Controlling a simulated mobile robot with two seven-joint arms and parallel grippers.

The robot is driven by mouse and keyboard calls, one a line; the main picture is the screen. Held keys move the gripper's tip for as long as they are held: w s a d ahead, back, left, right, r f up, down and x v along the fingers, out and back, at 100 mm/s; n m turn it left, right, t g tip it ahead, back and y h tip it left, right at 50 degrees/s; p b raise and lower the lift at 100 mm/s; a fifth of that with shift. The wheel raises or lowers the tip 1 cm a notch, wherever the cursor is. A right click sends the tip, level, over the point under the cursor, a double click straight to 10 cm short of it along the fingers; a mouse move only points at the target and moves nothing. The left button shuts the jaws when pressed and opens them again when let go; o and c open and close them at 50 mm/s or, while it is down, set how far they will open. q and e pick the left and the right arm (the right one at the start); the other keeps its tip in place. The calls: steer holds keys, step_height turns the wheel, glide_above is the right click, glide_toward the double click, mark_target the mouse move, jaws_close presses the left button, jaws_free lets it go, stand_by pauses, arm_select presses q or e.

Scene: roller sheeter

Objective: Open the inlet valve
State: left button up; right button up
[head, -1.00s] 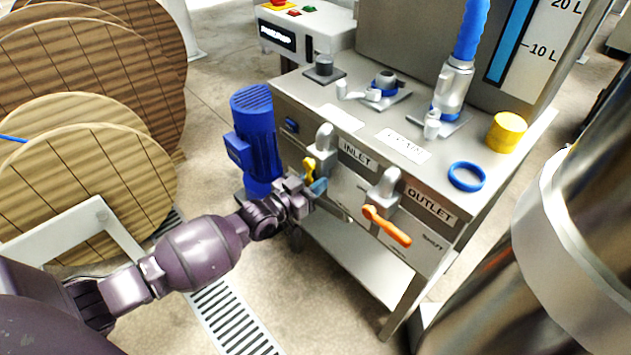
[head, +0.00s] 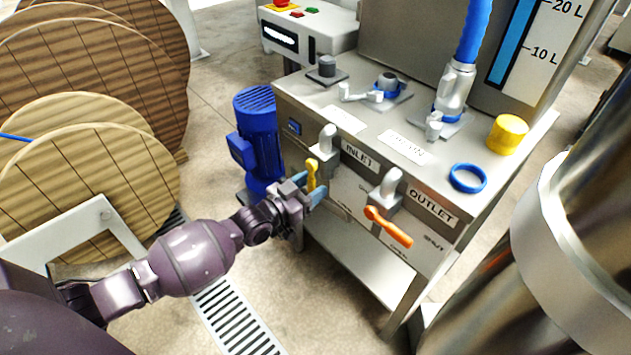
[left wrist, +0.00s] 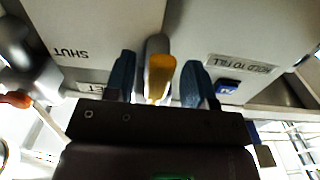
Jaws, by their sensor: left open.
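The inlet valve has a yellow lever (head: 312,173) that hangs down below its grey body (head: 328,141), beside the INLET label (head: 359,157) on the cart's front panel. My left gripper (head: 310,188) is at the lever with its blue fingers open. In the left wrist view the yellow lever (left wrist: 158,76) stands between the two fingers of my left gripper (left wrist: 158,86). A gap shows on each side, so the fingers look apart from it. The lever's lower end is partly hidden in the head view. My right gripper is not in view.
The outlet valve's orange lever (head: 388,227) sits to the right on the same panel. A blue motor (head: 257,140) stands close to the left of the cart. A blue ring (head: 467,178) and a yellow cap (head: 508,134) lie on the cart top.

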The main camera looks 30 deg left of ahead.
arm_select(q)
steer(key=p+v, duration=0.1)
steer(key=v, duration=0.7)
steer(key=shift+s+a+p, duration=0.2)
steer(key=shift+s+p, duration=0.1)
steer(key=shift+s, duration=0.05)
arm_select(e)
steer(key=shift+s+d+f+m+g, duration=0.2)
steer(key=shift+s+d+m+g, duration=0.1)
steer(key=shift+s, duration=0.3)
arm_select(q)
steer(key=shift+r, duration=0.1)
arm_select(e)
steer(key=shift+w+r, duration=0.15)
